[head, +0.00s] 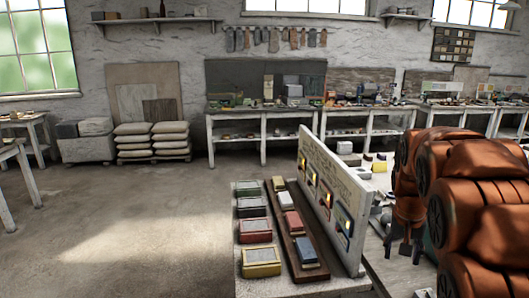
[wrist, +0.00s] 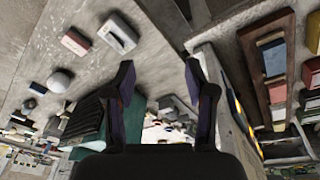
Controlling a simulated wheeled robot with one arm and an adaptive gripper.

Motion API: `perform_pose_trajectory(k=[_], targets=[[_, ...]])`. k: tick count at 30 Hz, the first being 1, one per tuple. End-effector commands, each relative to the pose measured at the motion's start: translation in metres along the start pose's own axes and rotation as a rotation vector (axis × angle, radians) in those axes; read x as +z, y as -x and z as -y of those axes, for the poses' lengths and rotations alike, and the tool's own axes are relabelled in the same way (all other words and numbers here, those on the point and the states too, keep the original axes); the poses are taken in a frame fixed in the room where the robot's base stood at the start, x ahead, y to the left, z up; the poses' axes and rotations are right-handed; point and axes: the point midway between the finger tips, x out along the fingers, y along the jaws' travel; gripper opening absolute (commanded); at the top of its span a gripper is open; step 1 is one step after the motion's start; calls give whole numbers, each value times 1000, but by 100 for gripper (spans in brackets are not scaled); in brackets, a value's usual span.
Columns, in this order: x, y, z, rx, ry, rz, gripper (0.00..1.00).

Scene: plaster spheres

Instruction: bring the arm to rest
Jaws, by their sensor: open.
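My arm (head: 470,190), with orange-brown rounded links, is folded at the right side of the head view. My gripper (head: 404,252) appears small below it, pointing down over the bench to the right of the upright panel. In the wrist view my gripper (wrist: 160,45) has its two dark fingers spread wide apart. Nothing is held between them; only background items show through the gap.
An upright panel (head: 330,193) with coloured pictures divides the near bench (head: 290,288). Left of it stand several lidded boxes and a dark wooden tray (head: 304,272) of blocks. The wrist view shows a grey sphere (wrist: 60,80). Floor at left is clear.

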Motion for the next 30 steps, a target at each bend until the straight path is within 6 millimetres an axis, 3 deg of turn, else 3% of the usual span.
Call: perform_pose_trajectory(k=[9,21,27,30], targets=[[116,19,11,-25,121,94,55],[266,20,7,-62,311,222,55],[332,14,-2,-76,411,277,55],[353,11,-6,-78,446,297,55]])
